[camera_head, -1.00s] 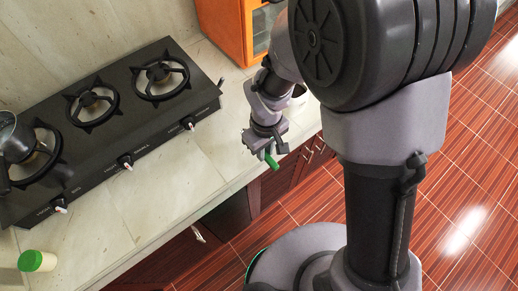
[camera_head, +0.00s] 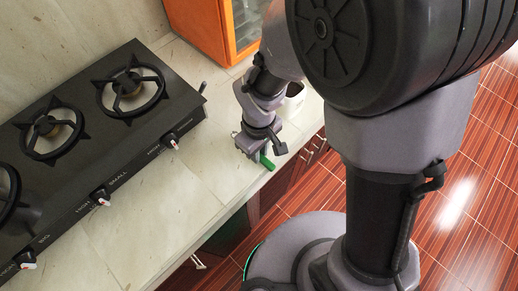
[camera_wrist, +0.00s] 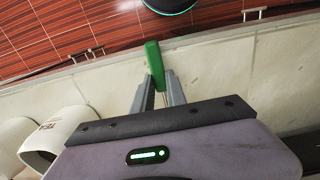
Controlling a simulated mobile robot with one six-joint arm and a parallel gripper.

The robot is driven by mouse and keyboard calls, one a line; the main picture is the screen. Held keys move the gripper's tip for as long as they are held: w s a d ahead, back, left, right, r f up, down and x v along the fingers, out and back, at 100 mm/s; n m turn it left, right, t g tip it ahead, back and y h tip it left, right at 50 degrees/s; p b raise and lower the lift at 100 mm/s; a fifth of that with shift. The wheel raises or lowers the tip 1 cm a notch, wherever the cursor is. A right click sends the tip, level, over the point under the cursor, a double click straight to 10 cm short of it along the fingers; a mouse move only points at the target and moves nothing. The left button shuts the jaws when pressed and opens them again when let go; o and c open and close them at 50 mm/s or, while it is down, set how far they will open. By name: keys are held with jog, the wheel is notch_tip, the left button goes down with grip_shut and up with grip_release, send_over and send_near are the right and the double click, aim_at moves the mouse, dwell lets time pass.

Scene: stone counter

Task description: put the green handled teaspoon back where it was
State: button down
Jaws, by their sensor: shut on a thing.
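My gripper (camera_head: 257,153) is shut on the green handled teaspoon (camera_head: 267,162), over the counter near its front edge. In the wrist view the teaspoon's green handle (camera_wrist: 155,66) stands up between the two grey fingers (camera_wrist: 158,95). The spoon's metal bowl is hidden behind my gripper in both views. I cannot tell whether the spoon touches the counter.
A black gas stove (camera_head: 95,140) lies on the counter to the left. An orange cabinet (camera_head: 205,27) stands at the back. White canisters (camera_wrist: 55,135) show in the wrist view, and a white vessel (camera_head: 292,101) stands behind my wrist. The counter (camera_head: 165,205) before the stove is clear.

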jog(key=shift+f+b, duration=0.55)
jog(key=shift+f, duration=0.05)
dwell(0.3)
jog(key=c, duration=1.3)
grip_release()
jog(key=shift+o, duration=0.2)
notch_tip(320, 180, up, 17)
jog(key=p, duration=0.7)
jog(key=s+d+r+m+t+y+b, duration=0.1)
jog(key=s+d+r+m+t+b, duration=0.1)
jog(key=d+m, duration=0.4)
jog(key=s+d+r+m+t+y+b, duration=0.1)
jog(key=s+d+r+m+t+b, duration=0.2)
jog(key=d+r+m, duration=0.3)
jog(key=shift+s+d+r+m+t, duration=0.35)
jog(key=shift+s+m, duration=0.35)
jog(key=shift+m, duration=0.5)
